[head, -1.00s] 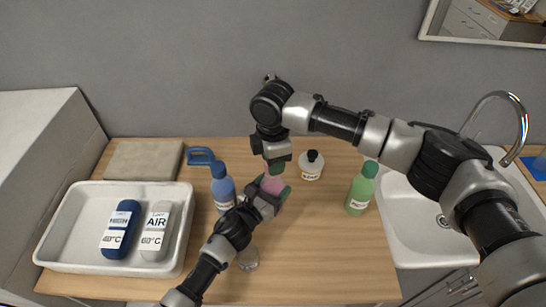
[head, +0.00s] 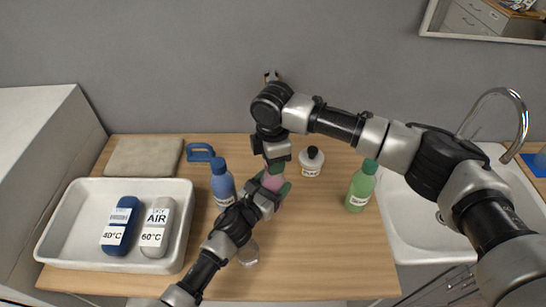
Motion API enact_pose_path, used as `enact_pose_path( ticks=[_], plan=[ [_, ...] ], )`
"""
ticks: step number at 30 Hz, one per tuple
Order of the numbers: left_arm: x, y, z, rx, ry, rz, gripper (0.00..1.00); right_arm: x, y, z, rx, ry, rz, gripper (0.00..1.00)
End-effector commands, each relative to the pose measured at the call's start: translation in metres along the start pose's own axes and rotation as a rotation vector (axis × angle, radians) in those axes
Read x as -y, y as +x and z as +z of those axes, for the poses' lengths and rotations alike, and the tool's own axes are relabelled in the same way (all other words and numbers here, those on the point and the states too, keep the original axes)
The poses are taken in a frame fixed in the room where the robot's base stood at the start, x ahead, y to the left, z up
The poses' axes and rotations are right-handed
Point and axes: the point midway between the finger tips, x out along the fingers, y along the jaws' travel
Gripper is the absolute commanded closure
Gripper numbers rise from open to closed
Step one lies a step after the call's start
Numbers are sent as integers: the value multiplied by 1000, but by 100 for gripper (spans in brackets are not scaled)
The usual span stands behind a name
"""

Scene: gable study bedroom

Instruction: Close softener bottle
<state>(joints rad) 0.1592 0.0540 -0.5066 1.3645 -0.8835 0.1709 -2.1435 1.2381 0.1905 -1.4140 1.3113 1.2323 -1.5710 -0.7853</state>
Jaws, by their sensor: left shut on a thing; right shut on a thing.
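A pink bottle (head: 272,183), which I take to be the softener bottle, stands on the wooden counter between my two grippers. My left gripper (head: 277,187) comes from the front left and is shut on the bottle's body, hiding much of it. My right gripper (head: 277,163) reaches down from above and is shut at the bottle's top. The cap is hidden by the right gripper's fingers, so I cannot tell how it sits.
A blue bottle (head: 222,184) stands close left, a white black-capped bottle (head: 311,162) behind right, a green bottle (head: 362,187) right. A clear glass (head: 249,254) is near my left arm. A white tray (head: 62,222) holds two labelled containers. The sink (head: 405,235) is right.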

Motion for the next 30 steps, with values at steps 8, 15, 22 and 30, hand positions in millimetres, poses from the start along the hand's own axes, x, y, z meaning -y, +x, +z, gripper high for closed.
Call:
enact_pose_path(
  ticks=[8, 15, 22, 30],
  plan=[
    [0, 0, 0, 1, 1, 0, 100, 1, 1, -2, -4, 373, -2, 83],
    [0, 0, 0, 0, 1, 0, 100, 1, 1, -2, -3, 896, -4, 83],
    [0, 0, 0, 0, 1, -1, 100, 1, 1, -3, -4, 1413, -5, 83],
    [1, 0, 0, 0, 1, -1, 100, 1, 1, -4, -4, 2045, -6, 83]
  ],
)
